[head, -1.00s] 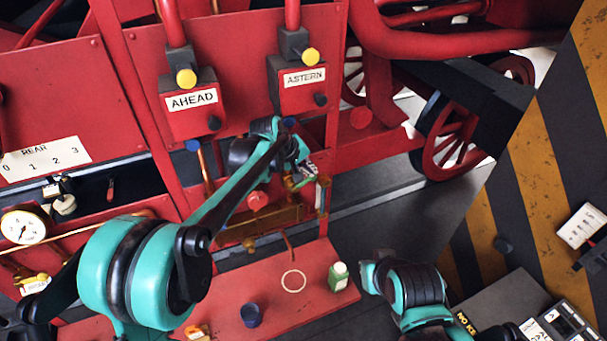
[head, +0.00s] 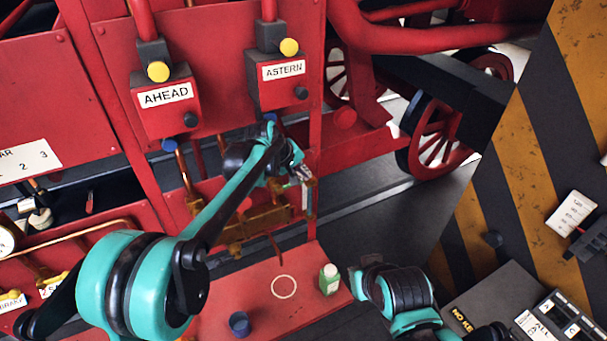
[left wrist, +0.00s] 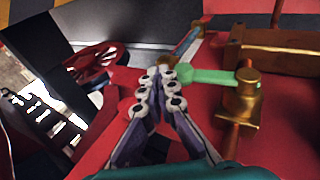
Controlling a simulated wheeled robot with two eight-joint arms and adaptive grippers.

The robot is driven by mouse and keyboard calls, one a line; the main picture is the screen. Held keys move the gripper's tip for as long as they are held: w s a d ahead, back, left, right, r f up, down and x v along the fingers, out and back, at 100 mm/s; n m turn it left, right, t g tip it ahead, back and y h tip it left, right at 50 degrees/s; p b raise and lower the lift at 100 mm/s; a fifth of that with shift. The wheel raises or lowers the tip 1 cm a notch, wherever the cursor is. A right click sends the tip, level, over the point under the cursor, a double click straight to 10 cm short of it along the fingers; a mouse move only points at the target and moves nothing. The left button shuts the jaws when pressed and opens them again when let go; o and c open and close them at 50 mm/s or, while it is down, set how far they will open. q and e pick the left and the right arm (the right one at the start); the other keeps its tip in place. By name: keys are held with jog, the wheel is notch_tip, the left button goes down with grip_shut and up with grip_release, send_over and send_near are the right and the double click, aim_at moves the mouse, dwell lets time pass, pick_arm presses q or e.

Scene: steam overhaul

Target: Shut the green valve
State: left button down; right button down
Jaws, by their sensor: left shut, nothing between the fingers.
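The green valve's lever (left wrist: 203,76) shows in the left wrist view. It runs left from a brass fitting (left wrist: 247,82) and its free end lies right beside my left fingertips. My left gripper (left wrist: 161,76) is shut with nothing between its fingers. I cannot tell whether it touches the lever. In the head view my left gripper (head: 304,173) is at the upper right of the brass pipework (head: 262,218), and hides the lever there. Of my right arm only links show at the lower right; its gripper is out of view.
A glass tube with brass ends (head: 309,197) stands just beside my left gripper. The AHEAD box (head: 165,108) and ASTERN box (head: 283,80) stand above. Dark floor lies right.

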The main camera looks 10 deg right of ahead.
dwell(0.4)
pick_arm(q)
jog(key=v, duration=1.2)
jog(key=shift+f, duration=0.1)
